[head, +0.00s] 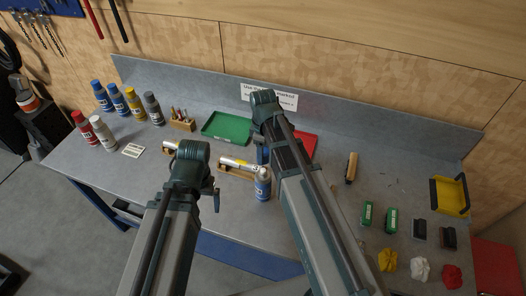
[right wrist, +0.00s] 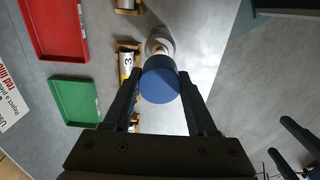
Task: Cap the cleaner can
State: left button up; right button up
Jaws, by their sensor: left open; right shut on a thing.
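The cleaner can (head: 263,187) stands upright near the table's front middle, blue with a pale label and a bare silver top. It also shows behind the cap in the right wrist view (right wrist: 158,40). My right gripper (right wrist: 160,82) is shut on a blue cap (right wrist: 160,88); in the head view it hangs just above the can (head: 263,154). The cap overlaps part of the can in the wrist view, and whether they touch is unclear. My left gripper (head: 214,192) is open and empty, to the left of the can.
Silver cylinders on wooden cradles (head: 236,173) lie just behind and left of the can. A green tray (head: 227,127) and red tray (head: 308,144) are at the back. Several spray cans (head: 135,102) stand at left. Erasers, cloths and a yellow dustpan (head: 453,195) lie at right.

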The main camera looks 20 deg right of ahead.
aim_at(263, 170)
jog(key=shift+f+b, duration=1.45)
jog(key=shift+f, duration=0.25)
jog(key=shift+f, duration=0.2)
jog(key=shift+f+b, duration=0.9)
jog(key=shift+b, duration=0.2)
jog(key=shift+f, duration=0.1)
jog(key=shift+f+b, duration=0.7)
jog(key=shift+b, duration=0.1)
jog(key=shift+f+b, duration=0.85)
dwell(0.8)
jog(key=o, duration=1.5)
